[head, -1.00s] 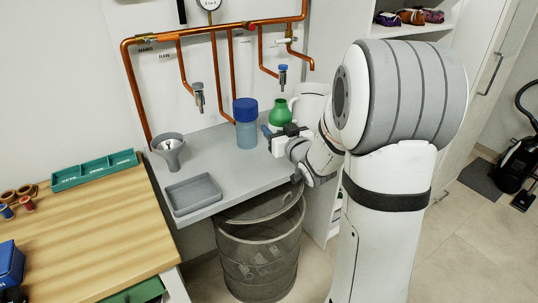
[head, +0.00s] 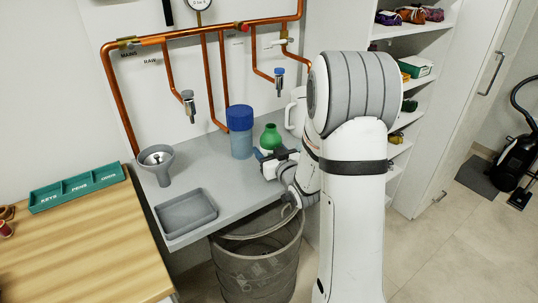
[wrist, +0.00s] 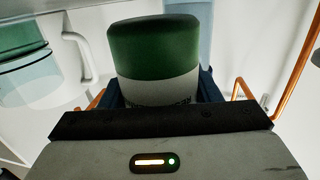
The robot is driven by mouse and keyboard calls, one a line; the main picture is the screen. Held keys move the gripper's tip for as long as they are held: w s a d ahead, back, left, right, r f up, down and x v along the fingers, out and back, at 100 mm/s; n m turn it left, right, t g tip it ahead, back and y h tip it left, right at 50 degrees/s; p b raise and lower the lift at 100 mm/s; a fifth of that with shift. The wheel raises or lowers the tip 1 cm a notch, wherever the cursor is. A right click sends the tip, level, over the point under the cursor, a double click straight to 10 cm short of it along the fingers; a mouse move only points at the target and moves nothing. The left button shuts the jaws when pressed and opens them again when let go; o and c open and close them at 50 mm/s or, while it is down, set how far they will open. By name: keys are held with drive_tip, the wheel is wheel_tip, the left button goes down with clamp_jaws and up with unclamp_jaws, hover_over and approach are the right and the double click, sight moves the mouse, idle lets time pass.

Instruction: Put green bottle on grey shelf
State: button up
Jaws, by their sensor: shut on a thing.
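The green bottle (head: 270,138) has a rounded body and narrow neck in the head view. In the wrist view the green bottle (wrist: 153,42) shows dark green above a pale grey band, between the two dark blue fingers. My gripper (head: 268,158) is shut on it; in the wrist view my gripper (wrist: 160,95) has a finger on each side of it. The grey shelf (head: 222,172) runs along the wall below the copper pipes. The bottle is over or at its right part; its base is hidden, so I cannot tell whether it touches the shelf.
A blue-capped bottle (head: 241,133) stands just left of the green one. A white jug (head: 296,110) is close behind it. A funnel (head: 157,163) and grey tray (head: 186,212) sit further left. A mesh bin (head: 258,262) stands below the shelf's front edge.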

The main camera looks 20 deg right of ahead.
drive_tip(key=shift+f, duration=0.6)
drive_tip(key=shift+f, duration=0.2)
drive_tip(key=o, duration=1.2)
drive_tip(key=shift+c, duration=0.2)
drive_tip(key=shift+s, duration=0.1)
drive_tip(key=shift+r, duration=0.15)
drive_tip(key=shift+r, duration=0.15)
drive_tip(key=s+b, duration=0.1)
drive_tip(key=s, duration=0.2)
drive_tip(key=s+d+b, duration=0.1)
drive_tip(key=s+b, duration=0.1)
drive_tip(key=s, duration=0.1)
drive_tip(key=s+b, duration=0.1)
drive_tip(key=s, duration=0.2)
drive_tip(key=shift+s+d, duration=0.1)
drive_tip(key=shift+d, duration=0.2)
drive_tip(key=b, duration=0.3)
drive_tip(key=shift+f, duration=0.2)
